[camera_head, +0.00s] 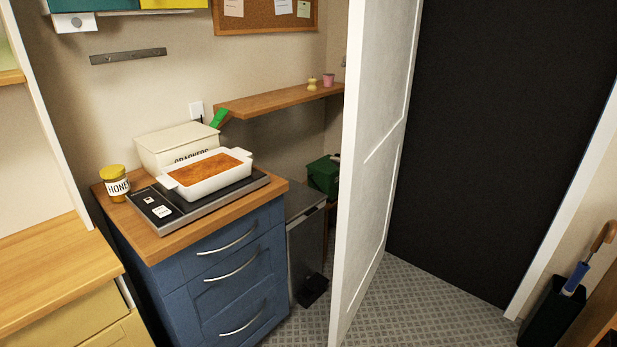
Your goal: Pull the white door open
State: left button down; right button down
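The white door (378,150) stands swung open in the middle of the head view. Its near edge faces me, and a dark doorway (500,140) shows to its right. The door's face is seen at a steep angle, with raised panel lines. No handle can be made out clearly on the face that shows. Neither of my grippers is in view, so nothing shows touching the door.
A blue drawer cabinet (226,276) with a baking dish (203,178) and honey jar (116,184) on top stands left of the door. A dark bin (308,245) sits between them. An umbrella stand (553,314) is at far right. Floor before the doorway is clear.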

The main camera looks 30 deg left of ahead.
aim_at(383, 40)
jog(key=u, duration=0.85)
jog(key=i, duration=0.9)
jog(key=u, duration=0.1)
